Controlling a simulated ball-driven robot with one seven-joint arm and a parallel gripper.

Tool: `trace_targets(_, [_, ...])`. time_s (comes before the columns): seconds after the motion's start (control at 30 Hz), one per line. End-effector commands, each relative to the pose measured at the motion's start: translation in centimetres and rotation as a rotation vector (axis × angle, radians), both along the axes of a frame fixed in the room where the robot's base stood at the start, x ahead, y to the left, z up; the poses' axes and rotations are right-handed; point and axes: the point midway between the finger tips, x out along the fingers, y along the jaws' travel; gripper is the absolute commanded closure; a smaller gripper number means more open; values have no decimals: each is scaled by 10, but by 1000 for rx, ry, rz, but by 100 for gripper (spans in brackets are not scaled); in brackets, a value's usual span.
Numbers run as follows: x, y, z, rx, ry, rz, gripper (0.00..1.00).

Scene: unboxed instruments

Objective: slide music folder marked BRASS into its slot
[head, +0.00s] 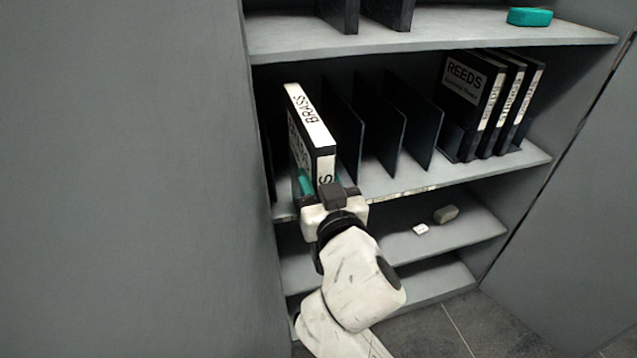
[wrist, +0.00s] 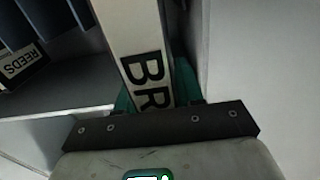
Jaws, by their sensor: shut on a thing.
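The black music folder (head: 315,130) has a white spine marked BRASS and stands upright at the left end of the middle shelf. My gripper (head: 320,188) is shut on its lower spine end, with teal fingers on both sides. In the wrist view the folder (wrist: 140,50) shows the letters BR between the fingers of my gripper (wrist: 160,88). Dark upright dividers (head: 383,125) stand to its right, with empty slots between them. I cannot tell how far the folder is inside the leftmost slot.
A REEDS folder (head: 470,80) and several other folders stand at the right of the same shelf; REEDS also shows in the wrist view (wrist: 22,65). A teal case (head: 530,17) lies on the upper shelf. Small items (head: 446,214) lie below. A grey wall (head: 215,180) is close on the left.

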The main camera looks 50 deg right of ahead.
Motion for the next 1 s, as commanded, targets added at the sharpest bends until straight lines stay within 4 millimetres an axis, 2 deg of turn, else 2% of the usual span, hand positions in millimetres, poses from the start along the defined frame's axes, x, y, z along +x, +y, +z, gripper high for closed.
trace_targets(1.0, [74,-50,-1,-2,-3,-1,100])
